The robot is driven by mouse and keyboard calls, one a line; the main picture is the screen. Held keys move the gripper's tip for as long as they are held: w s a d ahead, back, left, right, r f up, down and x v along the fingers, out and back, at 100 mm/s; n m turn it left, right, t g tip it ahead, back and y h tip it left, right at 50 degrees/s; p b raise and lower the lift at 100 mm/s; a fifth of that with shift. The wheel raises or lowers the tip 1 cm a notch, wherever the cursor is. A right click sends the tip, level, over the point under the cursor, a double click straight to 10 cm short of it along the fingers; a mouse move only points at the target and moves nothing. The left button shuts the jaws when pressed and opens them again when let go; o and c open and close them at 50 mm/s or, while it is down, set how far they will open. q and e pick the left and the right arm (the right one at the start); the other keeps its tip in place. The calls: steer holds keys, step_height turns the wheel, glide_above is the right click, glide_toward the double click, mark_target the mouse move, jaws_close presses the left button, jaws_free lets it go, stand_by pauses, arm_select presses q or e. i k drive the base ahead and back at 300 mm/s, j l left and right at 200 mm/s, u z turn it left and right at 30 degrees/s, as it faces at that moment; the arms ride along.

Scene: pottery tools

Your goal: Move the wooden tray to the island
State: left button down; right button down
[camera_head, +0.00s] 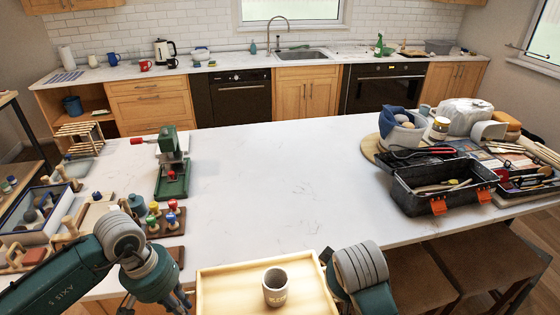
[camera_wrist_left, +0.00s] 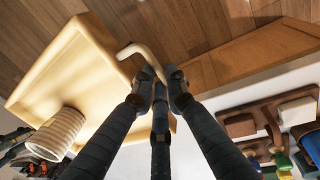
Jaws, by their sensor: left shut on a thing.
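The wooden tray (camera_head: 225,292) is at the bottom middle of the head view, beside the near edge of the island (camera_head: 300,190). A grey cup (camera_head: 275,288) stands upright on it and also shows in the left wrist view (camera_wrist_left: 52,132). My left gripper (camera_wrist_left: 160,78) is shut on the tray's curved handle (camera_wrist_left: 142,55) in the left wrist view. Floor shows beyond the tray there. My right arm reaches down at the tray's right side in the head view; its fingers are hidden.
The island's middle is clear. A green press (camera_head: 172,170), stamps (camera_head: 165,218) and a tool box (camera_head: 45,205) stand on the left. An open black toolbox (camera_head: 440,190) and clutter fill the right. Brown stools (camera_head: 490,265) stand at the near right.

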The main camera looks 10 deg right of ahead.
mark_target(294, 222)
steer(key=i+l, duration=0.35)
steer(key=i, duration=0.2)
steer(key=i+l, duration=0.35)
steer(key=i, duration=0.15)
